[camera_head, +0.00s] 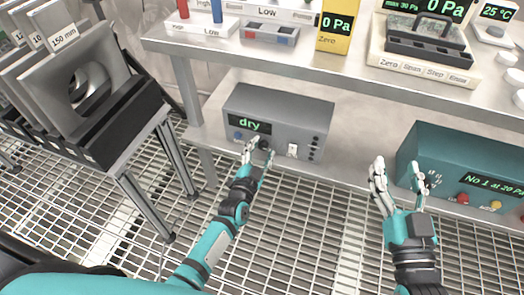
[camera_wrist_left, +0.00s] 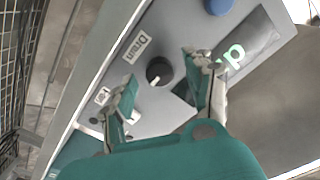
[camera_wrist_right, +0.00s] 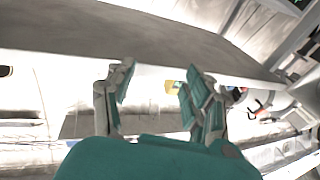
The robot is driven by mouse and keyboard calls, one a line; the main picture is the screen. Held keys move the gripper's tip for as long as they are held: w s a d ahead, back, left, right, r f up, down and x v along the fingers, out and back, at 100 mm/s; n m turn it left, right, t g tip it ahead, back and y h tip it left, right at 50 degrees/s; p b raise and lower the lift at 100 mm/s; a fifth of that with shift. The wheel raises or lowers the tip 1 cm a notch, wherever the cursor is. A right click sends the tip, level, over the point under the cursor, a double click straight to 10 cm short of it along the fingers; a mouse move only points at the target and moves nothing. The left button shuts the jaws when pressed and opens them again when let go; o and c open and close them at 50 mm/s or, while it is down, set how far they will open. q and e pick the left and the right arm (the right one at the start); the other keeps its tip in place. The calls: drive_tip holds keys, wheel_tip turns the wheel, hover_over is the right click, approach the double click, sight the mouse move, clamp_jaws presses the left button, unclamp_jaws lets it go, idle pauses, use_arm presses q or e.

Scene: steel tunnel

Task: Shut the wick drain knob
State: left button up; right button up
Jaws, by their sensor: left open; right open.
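In the head view the knob (camera_head: 264,144) is partly hidden by my fingers. My left gripper (camera_head: 258,150) is open in front of the panel, its fingers (camera_wrist_left: 165,92) on either side of the knob and apart from it. My right gripper (camera_head: 398,178) is open and empty, left of the teal box.
A teal box (camera_head: 470,165) with red and yellow buttons stands on the right of the lower shelf. The upper shelf (camera_head: 300,57) holds gauges above the grey box. A rack of plates (camera_head: 85,90) stands at left. The grating floor is open in front.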

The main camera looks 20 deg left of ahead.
use_arm(q)
drive_tip(key=shift+w, duration=0.4)
use_arm(e)
drive_tip(key=shift+s+r+t, duration=0.1)
drive_tip(key=shift+r+t, duration=0.2)
drive_tip(key=shift+r, duration=0.3)
use_arm(q)
clamp_jaws()
